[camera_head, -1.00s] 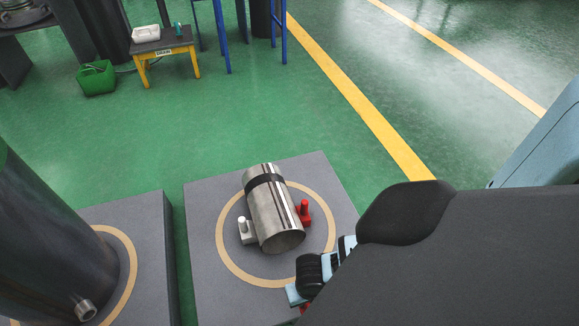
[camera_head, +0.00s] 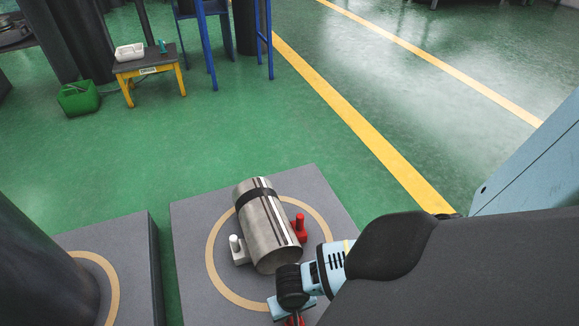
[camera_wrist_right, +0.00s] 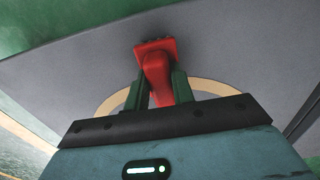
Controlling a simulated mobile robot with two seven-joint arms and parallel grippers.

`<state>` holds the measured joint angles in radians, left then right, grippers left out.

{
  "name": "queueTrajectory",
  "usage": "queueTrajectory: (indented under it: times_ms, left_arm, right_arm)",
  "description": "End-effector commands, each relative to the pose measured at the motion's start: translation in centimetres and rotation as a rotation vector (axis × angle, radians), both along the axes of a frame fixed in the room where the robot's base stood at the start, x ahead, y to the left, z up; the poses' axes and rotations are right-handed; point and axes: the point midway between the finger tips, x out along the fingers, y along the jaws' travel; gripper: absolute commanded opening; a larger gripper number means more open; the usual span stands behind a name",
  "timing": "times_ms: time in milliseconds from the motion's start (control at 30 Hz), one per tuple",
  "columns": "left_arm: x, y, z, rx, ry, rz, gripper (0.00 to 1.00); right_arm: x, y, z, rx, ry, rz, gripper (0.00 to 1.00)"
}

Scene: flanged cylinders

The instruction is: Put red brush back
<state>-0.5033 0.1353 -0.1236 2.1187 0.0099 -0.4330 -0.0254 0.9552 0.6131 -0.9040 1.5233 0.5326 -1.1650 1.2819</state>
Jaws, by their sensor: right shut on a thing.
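My right gripper (camera_head: 292,314) is shut on a red brush (camera_wrist_right: 154,62). In the right wrist view the brush's handle lies between the fingers and its blocky head points away from me. In the head view only a bit of red shows at the gripper, at the bottom edge. A metal cylinder (camera_head: 265,230) with a dark band lies on its side on a grey platform (camera_head: 195,220). A red piece with an upright peg (camera_head: 300,229) stands at its right side, and a similar white piece (camera_head: 238,250) at its left. My left gripper is not in view.
A tan ring (camera_head: 216,272) is marked on the platform around the cylinder. A second grey platform (camera_head: 130,240) with a large dark cylinder (camera_head: 40,265) stands at left. A yellow-legged stool (camera_head: 150,68) and green can (camera_head: 78,98) are far off. Green floor between is clear.

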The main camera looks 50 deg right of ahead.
Motion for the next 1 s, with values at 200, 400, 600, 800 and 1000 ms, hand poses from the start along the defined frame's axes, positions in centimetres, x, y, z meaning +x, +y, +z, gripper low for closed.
queueTrajectory:
  times_ms: [200, 400, 600, 800, 1000]
  left_arm:
    - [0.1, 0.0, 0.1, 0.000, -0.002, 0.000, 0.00]
    - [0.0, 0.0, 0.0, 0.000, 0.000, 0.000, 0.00]
    - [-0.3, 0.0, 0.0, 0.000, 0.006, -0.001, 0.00]
    - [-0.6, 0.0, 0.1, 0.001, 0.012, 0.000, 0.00]
    - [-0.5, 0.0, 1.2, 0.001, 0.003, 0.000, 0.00]
  right_arm:
    - [0.1, 0.0, 0.2, 0.001, -0.003, -0.001, 0.03]
    - [0.1, 0.0, -0.2, 0.000, -0.002, -0.001, 0.32]
    - [0.1, 0.0, -0.2, 0.000, -0.002, -0.001, 0.46]
    - [0.1, 0.0, -0.1, 0.000, -0.002, -0.001, 0.46]
    - [0.1, 0.0, 2.0, 0.002, -0.005, -0.001, 0.46]
